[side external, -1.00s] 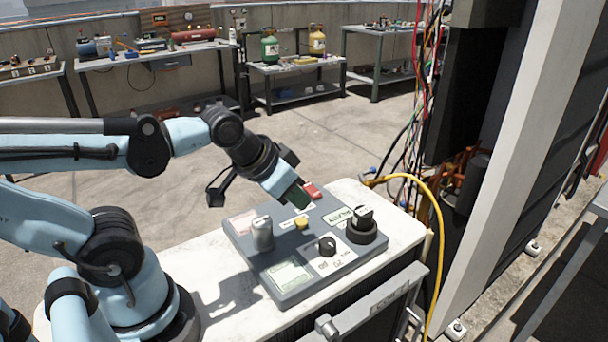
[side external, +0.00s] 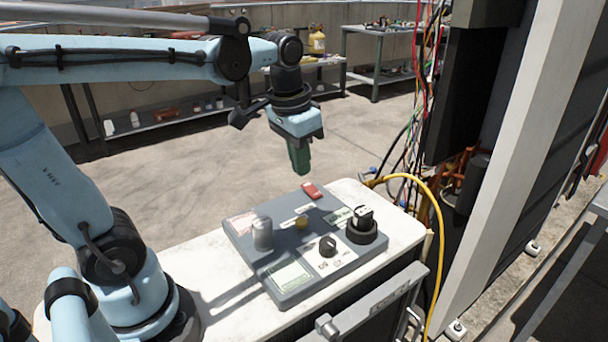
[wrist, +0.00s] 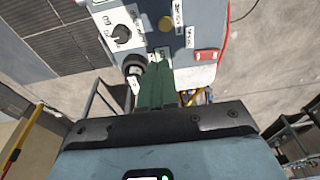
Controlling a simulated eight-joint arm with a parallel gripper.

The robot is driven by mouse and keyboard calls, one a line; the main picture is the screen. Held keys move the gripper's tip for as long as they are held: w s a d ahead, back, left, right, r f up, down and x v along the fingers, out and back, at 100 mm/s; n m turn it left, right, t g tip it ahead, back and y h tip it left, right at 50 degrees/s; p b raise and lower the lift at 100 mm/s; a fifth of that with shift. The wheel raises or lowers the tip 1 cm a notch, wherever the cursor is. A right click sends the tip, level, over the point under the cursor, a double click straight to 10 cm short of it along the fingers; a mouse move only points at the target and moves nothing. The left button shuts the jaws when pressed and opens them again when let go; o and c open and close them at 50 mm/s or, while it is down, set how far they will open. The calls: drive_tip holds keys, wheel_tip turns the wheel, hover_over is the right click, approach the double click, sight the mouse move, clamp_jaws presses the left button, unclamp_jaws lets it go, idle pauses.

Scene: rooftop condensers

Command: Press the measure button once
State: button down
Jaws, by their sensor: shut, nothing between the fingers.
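A grey control panel (side external: 275,265) lies on a white-topped cabinet. A small yellow button (side external: 302,222) stands near its middle, beside a small label; it also shows in the wrist view (wrist: 165,23). The labels are too small to read, so I cannot confirm which control is the measure button. My gripper (side external: 301,170) is shut and empty, its green fingers pointing down. It hangs in the air above the panel's far edge, apart from the yellow button. In the wrist view the fingertips (wrist: 158,68) overlap the panel edge between the dark selector and the red switch.
On the panel are a grey cylindrical cap (side external: 262,234), a small black knob (side external: 327,246), a large black selector (side external: 361,225) and a red switch (side external: 311,190). A yellow hose (side external: 440,215) and loose wires hang at the right.

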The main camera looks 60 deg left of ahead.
sight(302, 221)
drive_tip(key=shift+w+a+r+g, duration=0.65)
drive_tip(key=shift+a+g, duration=0.1)
drive_tip(key=shift+g, duration=0.25)
drive_tip(key=shift+f, duration=0.1)
wheel_tip(302, 221, down, 14)
drive_tip(key=shift+r, duration=0.1)
idle(0.4)
drive_tip(key=shift+f, duration=1.2)
wheel_tip(302, 221, up, 14)
idle(0.4)
